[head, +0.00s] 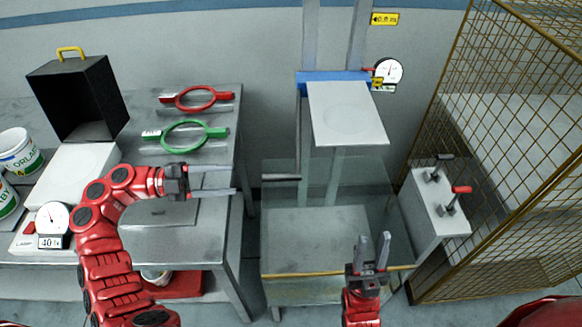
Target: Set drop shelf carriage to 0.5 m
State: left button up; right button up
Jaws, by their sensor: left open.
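The drop shelf carriage is a blue crossbar (312,84) with a white shelf plate (345,115), high on two upright rails (357,35). A small red-tipped lever (368,69) and a yellow tag (377,84) sit at its right end. A yellow height label (384,19) with an arrow is on the wall above; its number is too small to read surely. My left gripper (234,178) is open and empty over the left table, left of the carriage. My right gripper (375,238) is open and empty, below the shelf plate, in front of the glass enclosure.
A transparent enclosure (285,230) stands under the carriage. A round gauge (388,72) is right of it. A grey box with red-handled clamp (447,205) and a wire cage (510,150) stand right. Red (196,98) and green (185,135) ring tools lie on the left table.

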aim_at(295, 178)
pick_arm(q)
jog(key=d+p, duration=0.3)
jog(key=d, duration=0.2)
jog(key=d+p, duration=0.3)
jog(key=d, duration=0.1)
jog(key=d+p, duration=0.4)
jog(key=d, duration=0.1)
jog(key=shift+s+d+r, duration=0.15)
jog(key=shift+d+r, duration=0.15)
jog(key=shift+r, duration=0.05)
jog(key=shift+d+f, duration=0.1)
jog(key=shift+d, duration=0.25)
grip_shut()
jog(key=shift+f, duration=0.15)
dwell(0.4)
